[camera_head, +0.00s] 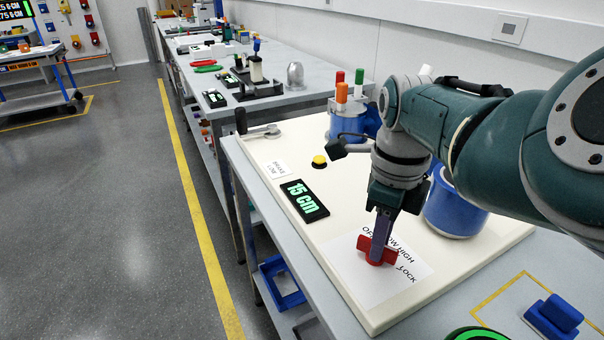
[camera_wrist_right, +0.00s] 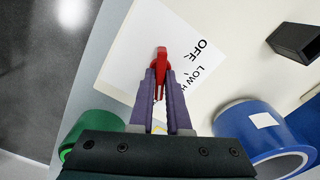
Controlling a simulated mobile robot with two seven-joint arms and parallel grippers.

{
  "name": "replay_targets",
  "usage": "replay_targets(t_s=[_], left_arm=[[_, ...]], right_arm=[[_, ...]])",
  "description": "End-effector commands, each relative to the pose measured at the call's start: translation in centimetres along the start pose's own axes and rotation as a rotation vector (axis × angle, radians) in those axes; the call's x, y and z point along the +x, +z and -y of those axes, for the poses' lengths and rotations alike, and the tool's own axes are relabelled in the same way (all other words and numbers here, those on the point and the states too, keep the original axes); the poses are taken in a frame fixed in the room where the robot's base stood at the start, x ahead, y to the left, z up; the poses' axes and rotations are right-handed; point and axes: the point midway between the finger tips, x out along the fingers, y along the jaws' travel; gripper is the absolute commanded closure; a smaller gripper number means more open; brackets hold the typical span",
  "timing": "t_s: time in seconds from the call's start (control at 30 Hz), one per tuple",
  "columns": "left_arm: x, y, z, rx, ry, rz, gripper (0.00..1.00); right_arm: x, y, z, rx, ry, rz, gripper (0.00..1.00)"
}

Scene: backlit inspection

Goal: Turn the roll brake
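The roll brake is a red knob (camera_head: 377,250) on a white card (camera_head: 352,275) printed OFF, LOW, HIGH and LOCK, near the front corner of the cream board (camera_head: 300,225). My right gripper (camera_head: 381,238) points down onto it. In the right wrist view, the purple fingers (camera_wrist_right: 161,85) stand on either side of the red knob (camera_wrist_right: 161,58), closed on its grip. The lower part of the dial is hidden by the fingers. My left gripper is not in view.
A blue roll (camera_head: 455,208) stands close behind my right gripper. A 15 cm display (camera_head: 304,201), a yellow button (camera_head: 319,160) and a lever (camera_head: 262,131) sit on the board. A blue block (camera_head: 555,315) lies at the right.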

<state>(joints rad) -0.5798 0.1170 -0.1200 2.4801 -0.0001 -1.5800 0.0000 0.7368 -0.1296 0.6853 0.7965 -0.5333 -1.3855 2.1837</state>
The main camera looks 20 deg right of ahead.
Motion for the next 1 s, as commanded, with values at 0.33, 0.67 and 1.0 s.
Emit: replay_targets(t_s=[0.33, 0.67, 1.0], left_arm=[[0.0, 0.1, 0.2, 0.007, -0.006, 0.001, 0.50], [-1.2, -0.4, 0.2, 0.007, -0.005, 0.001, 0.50], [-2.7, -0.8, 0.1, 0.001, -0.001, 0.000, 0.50]], right_arm=[[0.0, 0.0, 0.0, -0.001, 0.000, 0.001, 0.56], [-2.5, 0.1, 0.1, -0.001, -0.003, 0.003, 0.56], [-8.7, 0.1, 0.1, -0.001, -0.003, 0.003, 0.56]])
